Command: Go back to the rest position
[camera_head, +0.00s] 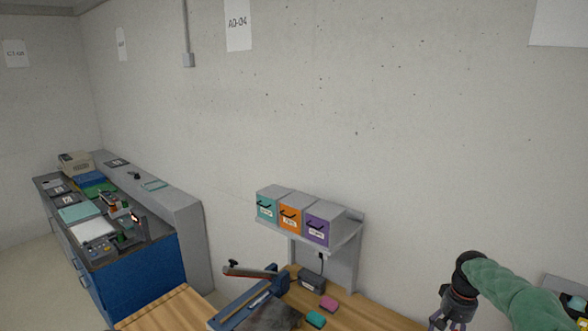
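My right gripper (447,322) is at the bottom edge of the head view, right of centre, on an arm in a green quilted sleeve that comes in from the right. It points down over the right part of the wooden bench (375,316). Its fingertips are cut off by the frame edge, so I cannot tell whether it is open or shut or holds anything. My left gripper is not in view.
A shelf with teal, orange and purple bins (290,218) stands at the wall. On the bench are a blue-framed device with a long handle (250,272), a dark box (311,280), and pink (328,304) and teal (315,319) blocks. A cluttered blue cabinet (140,275) stands left.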

